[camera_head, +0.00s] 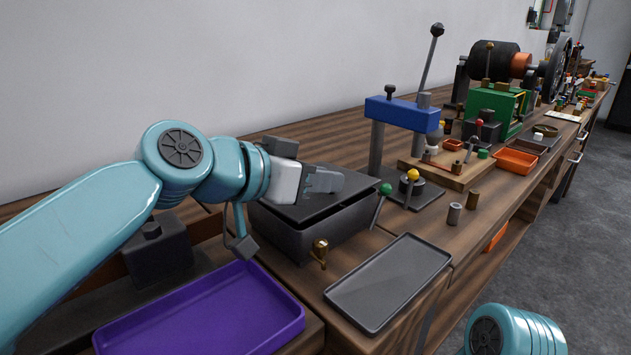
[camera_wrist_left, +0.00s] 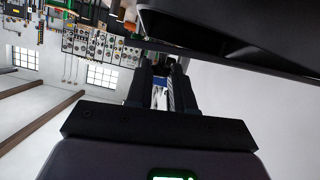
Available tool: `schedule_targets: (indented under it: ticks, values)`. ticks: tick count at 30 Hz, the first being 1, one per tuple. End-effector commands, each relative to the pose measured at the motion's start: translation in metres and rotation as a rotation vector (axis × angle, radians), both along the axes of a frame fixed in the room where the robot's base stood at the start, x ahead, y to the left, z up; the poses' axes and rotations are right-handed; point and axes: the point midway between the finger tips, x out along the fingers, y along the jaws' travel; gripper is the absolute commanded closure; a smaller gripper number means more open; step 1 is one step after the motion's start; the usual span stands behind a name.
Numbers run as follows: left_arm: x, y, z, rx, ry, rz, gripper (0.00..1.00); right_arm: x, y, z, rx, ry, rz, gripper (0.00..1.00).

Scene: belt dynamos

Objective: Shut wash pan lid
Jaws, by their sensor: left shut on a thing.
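The wash pan (camera_head: 315,240) is a dark grey box on the wooden bench. Its dark flat lid (camera_head: 312,213) lies over the top, and a dark gap shows along its right front edge, so it looks slightly raised. My left gripper (camera_head: 330,180) reaches over the lid from the left. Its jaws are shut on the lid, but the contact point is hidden. In the left wrist view the fingers (camera_wrist_left: 160,90) point away below a large dark surface at the top. My right gripper is out of view.
A purple tray (camera_head: 215,315) and a grey tray (camera_head: 390,283) lie in front. A small brass piece (camera_head: 319,250) is at the pan's front. A blue-topped press (camera_head: 402,113) and green- and yellow-knobbed levers stand close on the right. A wall is behind.

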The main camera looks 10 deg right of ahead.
Motion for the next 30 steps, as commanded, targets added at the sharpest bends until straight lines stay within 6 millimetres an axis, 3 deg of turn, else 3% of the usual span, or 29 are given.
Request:
schedule_targets:
  ticks: [6,21,22,24,30]
  values:
    - [-0.0030,-0.0029,-0.0119,0.001,0.016,-0.006,1.00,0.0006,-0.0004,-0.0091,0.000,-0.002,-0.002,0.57]
    - [-0.0043,-0.0042,-0.0144,0.002,0.024,-0.010,1.00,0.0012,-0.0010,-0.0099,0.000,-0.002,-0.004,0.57]
    - [-0.0044,-0.0043,-0.0145,0.002,0.024,-0.010,0.73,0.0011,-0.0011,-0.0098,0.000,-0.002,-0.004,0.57]
    - [-0.0041,-0.0041,-0.0141,0.002,0.023,-0.009,0.52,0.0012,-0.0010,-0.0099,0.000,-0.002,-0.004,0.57]
    - [-0.0032,-0.0031,-0.0129,0.001,0.017,-0.006,0.52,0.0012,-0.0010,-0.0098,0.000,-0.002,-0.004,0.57]
